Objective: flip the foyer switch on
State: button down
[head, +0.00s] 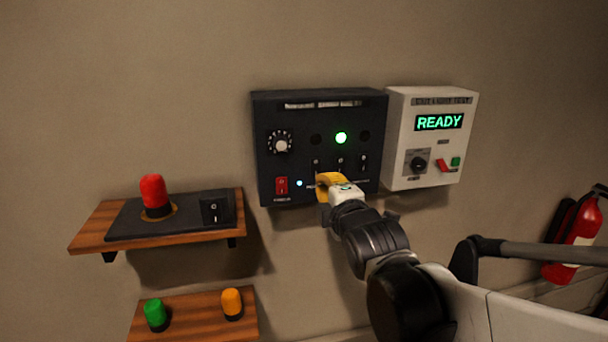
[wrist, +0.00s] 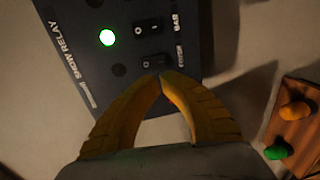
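The dark relay panel (head: 300,103) is on the wall, with a row of three small black switches under three lamps. The left switch (head: 315,163) has an unlit lamp (head: 316,139) above it. In the wrist view this switch (wrist: 154,61) has a blurred label that seems to read FOYER, and its lamp (wrist: 120,70) is dark. The middle switch (wrist: 149,27), labelled BAR, has a lit green lamp (wrist: 107,37). My yellow gripper (head: 322,180) is shut and empty. Its fingertips (wrist: 160,76) are just below the left switch; I cannot tell whether they touch it.
The panel also has a dial (head: 280,142) and a red switch (head: 281,185) at left. A white READY box (head: 397,135) adjoins it at right. Shelves with a red beacon (head: 154,193), a green lamp (head: 155,314) and an orange lamp (head: 231,303) are lower left.

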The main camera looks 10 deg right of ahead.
aim_at(313, 173)
jog(key=w, duration=0.4)
jog(key=w+f+p, duration=0.1)
jog(key=w, duration=0.2)
